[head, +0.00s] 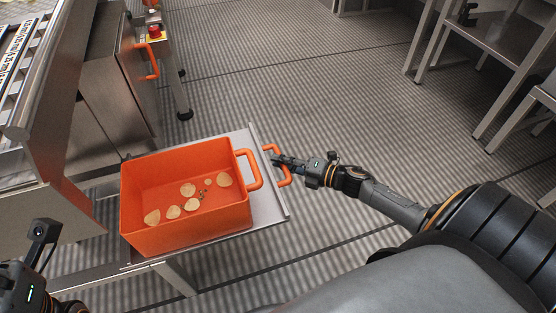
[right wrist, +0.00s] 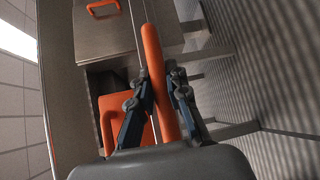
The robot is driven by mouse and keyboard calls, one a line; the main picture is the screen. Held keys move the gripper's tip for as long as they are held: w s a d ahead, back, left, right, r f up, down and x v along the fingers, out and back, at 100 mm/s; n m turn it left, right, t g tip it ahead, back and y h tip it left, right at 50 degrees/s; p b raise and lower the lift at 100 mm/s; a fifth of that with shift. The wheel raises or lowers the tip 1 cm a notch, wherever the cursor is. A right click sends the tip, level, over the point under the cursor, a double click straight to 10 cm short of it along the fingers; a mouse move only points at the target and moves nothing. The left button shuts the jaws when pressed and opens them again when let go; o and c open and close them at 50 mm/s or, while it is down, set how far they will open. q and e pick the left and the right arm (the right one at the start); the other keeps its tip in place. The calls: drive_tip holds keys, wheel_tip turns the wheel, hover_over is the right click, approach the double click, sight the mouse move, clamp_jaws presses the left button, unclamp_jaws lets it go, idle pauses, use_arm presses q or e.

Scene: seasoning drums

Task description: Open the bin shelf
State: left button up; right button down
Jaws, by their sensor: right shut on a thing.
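The bin shelf (head: 268,208) is a grey metal tray, pulled out from the machine at the left in the head view. An orange bin (head: 185,240) stands on it, with several pale round slices on its floor. The shelf's orange handle (head: 285,180) sits at its right edge. My right gripper (head: 276,160) is shut on this handle. In the right wrist view the handle (right wrist: 151,45) runs between the fingers (right wrist: 165,88). Part of my left gripper (head: 30,288) shows at the bottom left corner; its fingertips cannot be made out.
The metal machine (head: 105,100) with another orange handle (head: 148,62) and a red button (head: 154,31) stands behind the shelf. A steel table (head: 490,40) is at the upper right. The striped floor (head: 330,80) right of the shelf is clear.

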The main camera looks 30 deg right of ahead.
drive_tip(key=c, duration=1.3)
unclamp_jaws()
drive_tip(key=shift+s, duration=0.1)
drive_tip(key=v, duration=1.2)
drive_tip(key=shift+d, duration=0.1)
